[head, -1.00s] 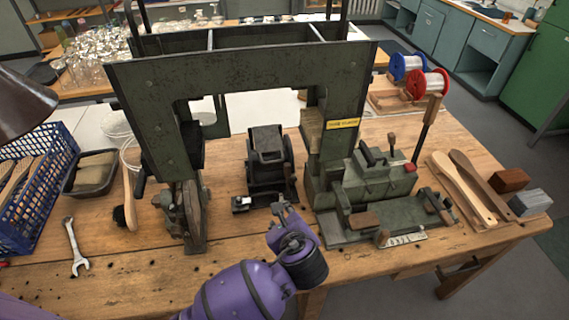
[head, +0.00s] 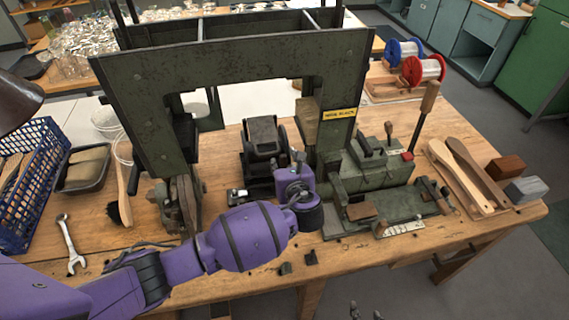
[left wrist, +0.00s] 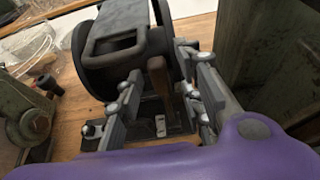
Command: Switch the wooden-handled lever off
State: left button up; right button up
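In the left wrist view an upright brown wooden handle (left wrist: 157,78) stands beside a dark motor-like machine (left wrist: 115,38), above a small base with metal contacts (left wrist: 161,126). My left gripper (left wrist: 160,68) is open, with one finger on each side of this handle; I cannot tell whether either touches it. In the head view my left wrist hides the handle, and the left gripper (head: 297,160) is in front of the dark machine (head: 264,140). Two grey tips, apparently my right gripper (head: 366,312), show apart at the bottom edge, off the table.
A green press frame (head: 230,70) arches over the bench (head: 110,285). Right of my left gripper is a green fixture (head: 375,172) with a taller wooden-handled rod (head: 430,97). Brush blanks (head: 460,178) lie at right; a blue crate (head: 40,185) and wrench (head: 70,245) are at left.

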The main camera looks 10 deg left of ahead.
pick_arm(q)
grip_shut()
